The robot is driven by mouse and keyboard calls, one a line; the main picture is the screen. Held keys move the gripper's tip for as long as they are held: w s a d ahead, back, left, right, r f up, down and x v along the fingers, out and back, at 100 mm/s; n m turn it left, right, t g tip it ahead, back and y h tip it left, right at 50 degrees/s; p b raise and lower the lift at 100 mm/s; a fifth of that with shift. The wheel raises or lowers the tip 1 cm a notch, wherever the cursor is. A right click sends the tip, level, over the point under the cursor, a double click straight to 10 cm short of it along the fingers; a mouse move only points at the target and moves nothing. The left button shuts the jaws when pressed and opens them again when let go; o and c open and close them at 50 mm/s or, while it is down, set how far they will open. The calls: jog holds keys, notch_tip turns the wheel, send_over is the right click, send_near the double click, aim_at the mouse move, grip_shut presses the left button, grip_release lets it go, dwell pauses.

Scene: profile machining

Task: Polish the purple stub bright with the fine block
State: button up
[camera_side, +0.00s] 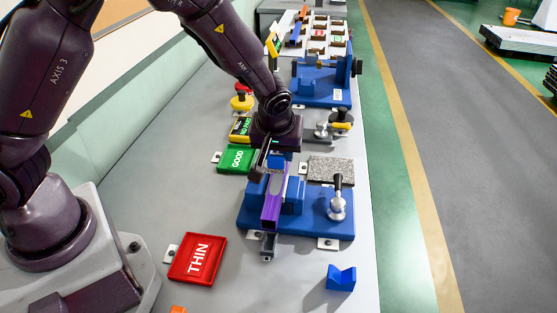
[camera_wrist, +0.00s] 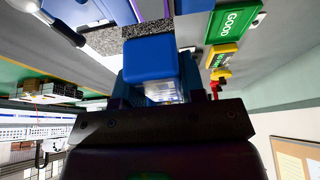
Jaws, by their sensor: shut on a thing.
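The purple stub (camera_side: 271,204) is a long bar lying in the blue vise fixture (camera_side: 317,225), its near end over a dark rest at the front. A silver clamp lever with a black knob (camera_side: 337,203) stands at the fixture's right. My gripper (camera_side: 268,160) is over the stub's far end. It is shut on a blue block (camera_wrist: 150,58), which fills the space between the fingers in the wrist view. In the side view the block shows only partly; I cannot tell whether it touches the stub. No marking on the block reads clearly.
A green GOOD plate (camera_side: 237,159) lies left of the fixture, a red THIN plate (camera_side: 198,258) at front left. A speckled grey slab (camera_side: 331,170) is behind right. A blue V-shaped block (camera_side: 341,278) sits in front. Another blue fixture (camera_side: 322,92) stands farther back.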

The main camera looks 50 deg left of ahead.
jog(key=shift+r, duration=2.3)
jog(key=shift+f, duration=0.2)
